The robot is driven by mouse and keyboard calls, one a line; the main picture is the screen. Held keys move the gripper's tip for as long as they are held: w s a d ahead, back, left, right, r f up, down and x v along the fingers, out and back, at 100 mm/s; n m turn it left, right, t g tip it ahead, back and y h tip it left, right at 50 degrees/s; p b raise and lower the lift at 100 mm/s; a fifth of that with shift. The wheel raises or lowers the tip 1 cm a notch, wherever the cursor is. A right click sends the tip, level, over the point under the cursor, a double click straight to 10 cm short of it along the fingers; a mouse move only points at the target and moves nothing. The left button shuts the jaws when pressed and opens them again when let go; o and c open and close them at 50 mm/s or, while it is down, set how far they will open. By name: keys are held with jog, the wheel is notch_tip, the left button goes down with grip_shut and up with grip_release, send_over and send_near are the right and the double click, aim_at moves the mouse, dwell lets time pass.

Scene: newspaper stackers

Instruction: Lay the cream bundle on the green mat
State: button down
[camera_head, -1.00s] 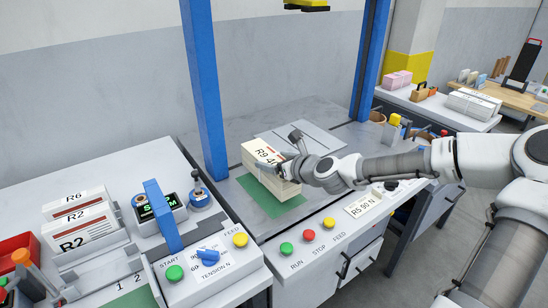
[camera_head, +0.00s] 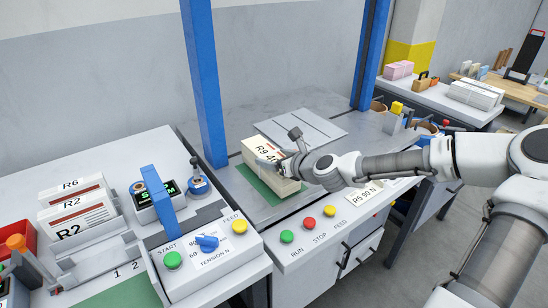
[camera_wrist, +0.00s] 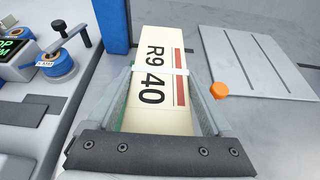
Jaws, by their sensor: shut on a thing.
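The cream bundle (camera_head: 262,160), marked R9 40, has a pale band around it; in the wrist view the bundle (camera_wrist: 158,50) lies lengthwise between my fingers. My gripper (camera_head: 285,160) is shut on it, with one finger along each long side in the wrist view (camera_wrist: 166,100). The green mat (camera_head: 248,179) lies directly under the bundle, which covers most of it. Green strips show at its left and front edges. The bundle looks level and very low over the mat; I cannot tell whether it touches.
A blue post (camera_head: 203,85) stands behind and left of the mat. A grooved grey plate (camera_head: 308,128) lies behind it. A button panel (camera_head: 320,232) runs along the front. A rack with white bundles (camera_head: 75,215) and a blue arch (camera_head: 163,215) stand to the left.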

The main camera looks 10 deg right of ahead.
jog(key=shift+f+b, duration=0.3)
jog(key=shift+f, duration=0.15)
jog(key=shift+c, duration=0.5)
grip_release()
jog(key=shift+o, duration=0.5)
jog(key=shift+f, duration=0.2)
jog(key=p+v, duration=0.4)
jog(key=v, duration=1.3)
jog(key=shift+r, duration=0.25)
